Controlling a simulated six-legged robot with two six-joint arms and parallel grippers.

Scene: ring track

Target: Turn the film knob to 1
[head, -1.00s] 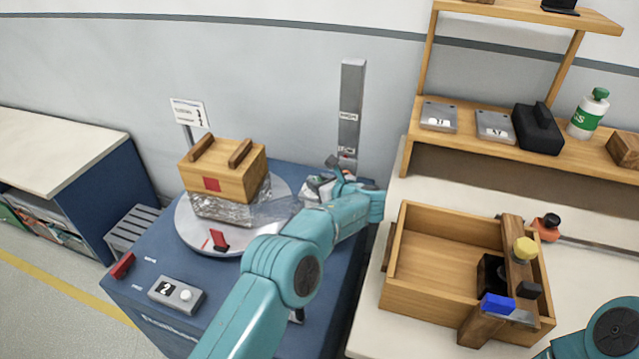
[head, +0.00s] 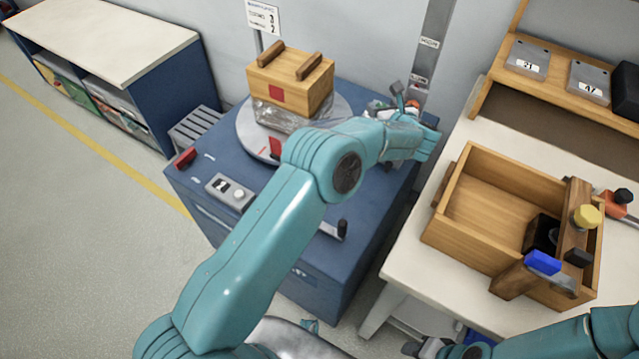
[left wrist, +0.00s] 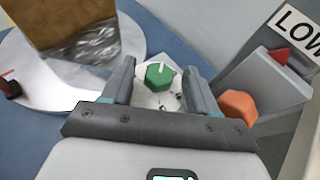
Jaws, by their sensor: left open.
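A green knob (left wrist: 159,76) with a white pointer line sits on a pale dial plate with dark marks in the left wrist view. The pointer is turned toward the top of that picture; I cannot read the marks. My left gripper (left wrist: 155,80) is open, with one finger on each side of the knob; I cannot tell whether they touch it. In the head view my left gripper (head: 392,108) is at the back right of the blue machine (head: 300,265), and my arm hides the knob. My right gripper (head: 430,347) is partly visible at the bottom edge.
An orange knob (left wrist: 238,106) and a grey column (head: 432,50) stand close to the right of my left gripper. A turntable (head: 247,137) carries a wrapped wooden crate (head: 290,82). A grey control box (head: 229,191) is at the front. A wooden tray (head: 475,245) lies on the right table.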

